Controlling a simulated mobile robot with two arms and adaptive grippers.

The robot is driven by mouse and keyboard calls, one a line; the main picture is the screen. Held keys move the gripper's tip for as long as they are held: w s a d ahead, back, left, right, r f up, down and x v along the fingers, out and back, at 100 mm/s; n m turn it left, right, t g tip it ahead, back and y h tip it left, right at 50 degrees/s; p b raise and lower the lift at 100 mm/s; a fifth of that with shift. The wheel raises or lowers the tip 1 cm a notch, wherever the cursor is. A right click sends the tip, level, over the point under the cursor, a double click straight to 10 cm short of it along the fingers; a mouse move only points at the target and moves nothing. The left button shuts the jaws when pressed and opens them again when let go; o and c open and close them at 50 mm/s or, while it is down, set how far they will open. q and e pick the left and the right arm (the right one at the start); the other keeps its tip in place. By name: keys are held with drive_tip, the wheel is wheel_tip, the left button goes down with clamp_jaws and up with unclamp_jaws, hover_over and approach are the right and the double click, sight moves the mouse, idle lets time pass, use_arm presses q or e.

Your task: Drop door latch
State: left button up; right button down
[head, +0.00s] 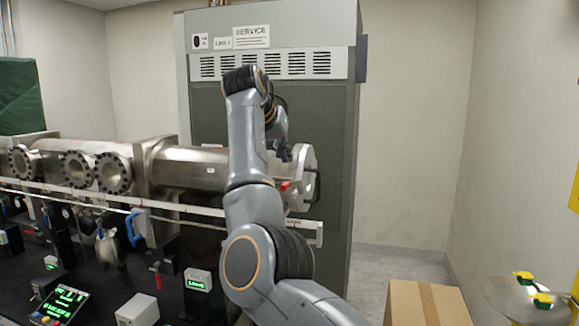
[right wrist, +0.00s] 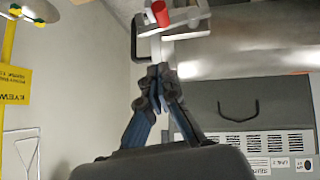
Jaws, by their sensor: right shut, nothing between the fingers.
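The round metal chamber door (head: 305,165) is at the right end of the steel tube in the head view, with a black handle on its right. The door latch (head: 285,186) shows as a small red-tipped part at the door's left edge. In the right wrist view the red tip of the latch (right wrist: 160,13) is at the top, beside pale metal bars. My right gripper (head: 283,153) is shut and empty, just above the latch in the head view. Its fingertips (right wrist: 157,72) point at the pale bar; I cannot tell whether they touch. My left gripper is out of view.
A tall grey service cabinet (head: 270,22) stands behind the tube (head: 185,160). Instruments crowd the dark bench at left. A cardboard box (head: 405,300) is at lower right, near an eyewash basin (head: 505,300). Floor behind the box is clear.

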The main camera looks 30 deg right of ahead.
sight(282, 190)
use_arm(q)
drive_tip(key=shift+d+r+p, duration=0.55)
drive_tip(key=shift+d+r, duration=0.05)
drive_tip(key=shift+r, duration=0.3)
use_arm(e)
drive_tip(key=f, duration=0.2)
drive_tip(key=d+f, duration=0.1)
drive_tip(key=f, duration=0.2)
drive_tip(key=shift+d, duration=0.15)
